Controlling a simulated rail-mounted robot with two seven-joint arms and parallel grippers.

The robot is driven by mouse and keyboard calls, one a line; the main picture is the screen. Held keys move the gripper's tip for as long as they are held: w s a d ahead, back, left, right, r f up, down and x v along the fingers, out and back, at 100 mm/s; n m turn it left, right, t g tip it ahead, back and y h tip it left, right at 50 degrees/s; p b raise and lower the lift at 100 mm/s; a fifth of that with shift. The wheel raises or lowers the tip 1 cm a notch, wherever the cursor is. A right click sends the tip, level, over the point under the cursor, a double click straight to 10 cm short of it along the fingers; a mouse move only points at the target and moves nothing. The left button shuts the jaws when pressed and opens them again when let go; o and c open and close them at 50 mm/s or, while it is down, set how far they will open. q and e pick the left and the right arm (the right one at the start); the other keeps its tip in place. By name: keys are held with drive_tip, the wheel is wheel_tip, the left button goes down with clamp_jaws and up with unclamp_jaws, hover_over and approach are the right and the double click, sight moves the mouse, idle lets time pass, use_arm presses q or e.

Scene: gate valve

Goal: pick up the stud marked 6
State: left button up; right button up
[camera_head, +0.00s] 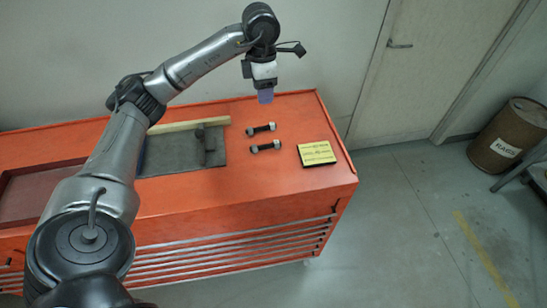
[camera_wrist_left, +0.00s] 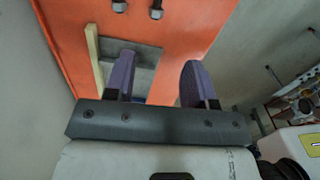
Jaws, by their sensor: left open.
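Two dark studs with pale nuts at their ends lie apart on the orange cabinet top, an upper stud (camera_head: 261,130) and a lower stud (camera_head: 266,147). No number is legible on either, so I cannot tell which is marked 6. In the left wrist view two studs show only partly at the top edge, a left one (camera_wrist_left: 119,5) and a right one (camera_wrist_left: 156,9). My left gripper (camera_head: 265,97) is above the cabinet's back edge in the picture, pointing down, apart from the studs. In the wrist view its purple fingers (camera_wrist_left: 159,76) are spread and empty.
A brown drum labelled RAGS (camera_head: 510,138) stands on the floor. The cabinet front-right is clear.

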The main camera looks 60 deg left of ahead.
use_arm(q)
wheel_tip(320, 180, down, 8)
drive_tip(key=b, duration=0.8)
hover_over(265, 145)
wheel_tip(265, 145, down, 7)
drive_tip(key=shift+w+d+f, duration=0.1)
drive_tip(key=shift+f, duration=0.1)
drive_tip(key=shift+f+b, duration=0.3)
drive_tip(key=shift+f, duration=0.4)
wheel_tip(265, 145, down, 4)
drive_tip(key=shift+r+b, duration=0.1)
drive_tip(key=shift+b, duration=0.55)
drive_tip(key=shift+f, duration=0.65)
use_arm(e)
wheel_tip(265, 145, down, 12)
drive_tip(key=shift+w, duration=0.2)
drive_tip(key=shift+f, duration=0.1)
use_arm(q)
drive_tip(key=shift+c, duration=0.4)
use_arm(e)
drive_tip(key=shift+a, duration=0.1)
use_arm(q)
clamp_jaws()
use_arm(e)
drive_tip(key=shift+d, duration=0.2)
